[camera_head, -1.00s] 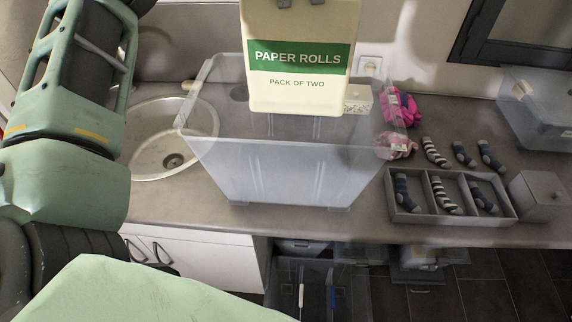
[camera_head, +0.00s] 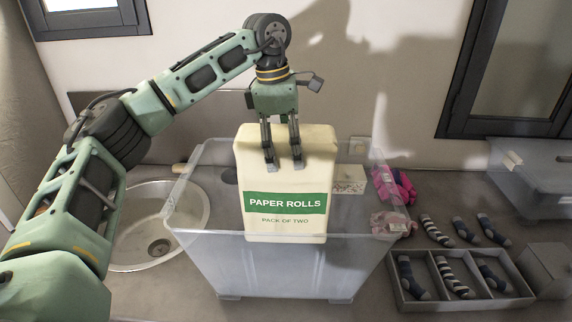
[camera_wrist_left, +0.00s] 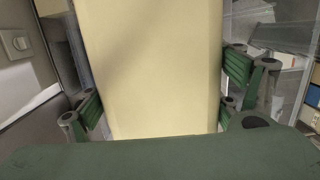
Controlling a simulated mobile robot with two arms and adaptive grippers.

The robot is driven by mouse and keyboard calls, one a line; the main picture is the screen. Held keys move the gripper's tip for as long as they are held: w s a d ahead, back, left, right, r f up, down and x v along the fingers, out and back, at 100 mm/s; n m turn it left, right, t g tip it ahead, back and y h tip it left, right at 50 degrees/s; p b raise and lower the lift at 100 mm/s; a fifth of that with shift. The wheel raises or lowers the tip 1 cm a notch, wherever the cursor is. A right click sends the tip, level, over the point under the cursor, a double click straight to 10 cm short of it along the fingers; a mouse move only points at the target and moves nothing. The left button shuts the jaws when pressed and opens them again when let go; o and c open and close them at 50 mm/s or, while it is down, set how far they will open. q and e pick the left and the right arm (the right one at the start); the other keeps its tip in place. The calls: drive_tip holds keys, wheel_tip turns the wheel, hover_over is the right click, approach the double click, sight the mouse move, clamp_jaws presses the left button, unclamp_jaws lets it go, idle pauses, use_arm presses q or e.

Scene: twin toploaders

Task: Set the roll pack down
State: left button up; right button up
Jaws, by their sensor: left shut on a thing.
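The roll pack (camera_head: 286,180) is a tall cream block with a green "PAPER ROLLS" band, held upright. My left gripper (camera_head: 283,158) is shut on its top from above. In the left wrist view the pack (camera_wrist_left: 150,70) fills the space between the two green-padded fingers (camera_wrist_left: 160,100). In the head view the pack overlaps the clear plastic bin (camera_head: 265,268) on the counter. Its lower edge shows just below the bin's front rim line. I cannot tell whether its base is inside the bin or above it. My right gripper is not in view.
A round sink (camera_head: 150,225) is left of the bin. To the right are pink bundles (camera_head: 392,186), loose socks (camera_head: 437,232), a grey divided tray (camera_head: 462,302) with socks, and a grey box (camera_head: 545,270). A lidded clear container (camera_head: 535,168) stands far right.

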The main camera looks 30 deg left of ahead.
sight(286, 187)
use_arm(q)
wheel_tip(286, 187, down, 5)
drive_tip(key=shift+d+r+p, duration=0.1)
drive_tip(key=shift+p, duration=0.45)
drive_tip(key=o, duration=2)
drive_tip(key=shift+s, duration=0.1)
